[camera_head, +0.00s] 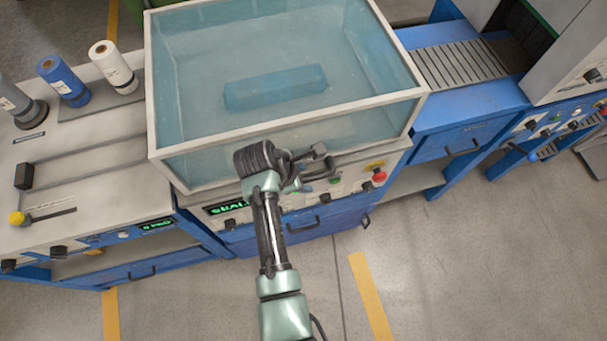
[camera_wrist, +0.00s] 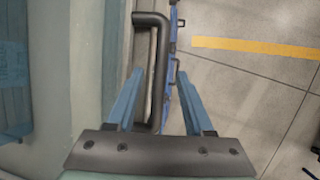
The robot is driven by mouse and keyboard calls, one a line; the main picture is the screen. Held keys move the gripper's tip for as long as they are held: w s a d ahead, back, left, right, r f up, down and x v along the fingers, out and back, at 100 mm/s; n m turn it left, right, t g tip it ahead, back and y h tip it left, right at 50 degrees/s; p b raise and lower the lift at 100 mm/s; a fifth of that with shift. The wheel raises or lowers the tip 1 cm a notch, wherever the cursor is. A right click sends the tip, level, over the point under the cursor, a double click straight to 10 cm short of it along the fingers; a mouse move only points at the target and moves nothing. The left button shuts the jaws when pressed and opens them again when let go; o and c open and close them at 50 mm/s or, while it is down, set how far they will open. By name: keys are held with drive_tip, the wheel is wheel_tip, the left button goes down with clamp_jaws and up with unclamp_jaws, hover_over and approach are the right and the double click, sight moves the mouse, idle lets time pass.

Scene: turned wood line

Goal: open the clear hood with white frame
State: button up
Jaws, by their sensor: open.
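The clear hood with white frame (camera_head: 288,123) sits down over the machine bed in the head view. A blue block (camera_head: 275,88) shows through its clear top. In the wrist view the hood's edge (camera_wrist: 108,50) runs along the left, with a dark bar handle (camera_wrist: 160,50) beside it. My gripper (camera_head: 318,168) is at the hood's front side. Its two blue fingers (camera_wrist: 157,85) are open in the wrist view, with the lower part of the handle between them and gaps showing. I cannot tell whether either finger touches it. My arm hides part of the hood's front.
Below the hood is a front panel with a red button (camera_head: 379,176) and a green display. White and blue rolls (camera_head: 113,66) stand on the left bench. A slatted conveyor (camera_head: 458,66) lies to the right. The floor in front is clear, with a yellow stripe (camera_head: 370,297).

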drive_tip(key=shift+w+d+f, duration=0.1)
drive_tip(key=shift+d+f, duration=0.05)
drive_tip(key=shift+f, duration=0.05)
clamp_jaws()
idle(1.4)
